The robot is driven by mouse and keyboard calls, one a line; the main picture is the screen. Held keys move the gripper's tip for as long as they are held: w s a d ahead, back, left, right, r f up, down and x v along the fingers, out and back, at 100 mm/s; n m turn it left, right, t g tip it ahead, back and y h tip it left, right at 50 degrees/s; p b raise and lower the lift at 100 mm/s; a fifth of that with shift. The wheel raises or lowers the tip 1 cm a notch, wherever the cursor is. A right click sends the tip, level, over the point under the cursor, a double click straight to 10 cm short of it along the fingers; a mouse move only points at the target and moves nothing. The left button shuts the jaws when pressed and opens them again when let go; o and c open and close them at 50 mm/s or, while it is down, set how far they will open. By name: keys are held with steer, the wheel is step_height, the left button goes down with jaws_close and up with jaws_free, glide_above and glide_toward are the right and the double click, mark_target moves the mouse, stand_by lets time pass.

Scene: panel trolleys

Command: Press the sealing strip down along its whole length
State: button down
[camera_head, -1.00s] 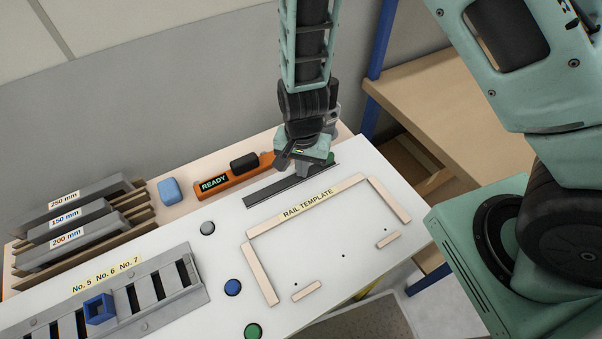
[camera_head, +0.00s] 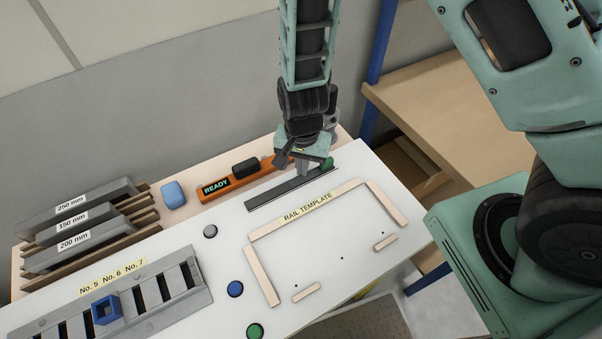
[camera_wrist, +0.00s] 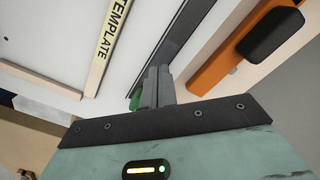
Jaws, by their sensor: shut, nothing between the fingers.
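The sealing strip (camera_head: 276,191) is a long dark grey strip lying along the back of the white panel, behind the rail template. It also shows in the wrist view (camera_wrist: 184,32), running away from the fingertips. My gripper (camera_head: 303,172) is shut and empty, with its fingertips at the strip towards its right end. In the wrist view the closed fingers (camera_wrist: 157,82) overlap the strip's near end; whether they touch it I cannot tell. A green knob (camera_head: 327,163) is beside the strip's right end, partly hidden by the fingers in the wrist view.
An orange unit (camera_head: 214,191) reading READY, with a black block on it, stands just behind the strip. Wooden rail template bars (camera_head: 262,276) lie in front. Grey, blue and green buttons, a slotted rack (camera_head: 182,281) and labelled bars (camera_head: 76,222) are to the left.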

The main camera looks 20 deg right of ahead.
mark_target(280, 189)
steer(key=shift+r, duration=0.3)
steer(key=a+r+p, duration=0.1)
steer(key=a+p, duration=0.2)
steer(key=a+r+p, duration=0.1)
steer(key=shift+s+a+r, duration=0.2)
steer(key=shift+s+r, duration=0.15)
steer(key=shift+s, duration=0.05)
steer(key=shift+s+a+r+p, duration=0.2)
steer(key=shift+a+p, duration=0.45)
steer(key=shift+a, duration=0.1)
steer(key=shift+f, duration=0.2)
steer(key=shift+f+b, duration=2.1)
steer(key=shift+f, duration=0.75)
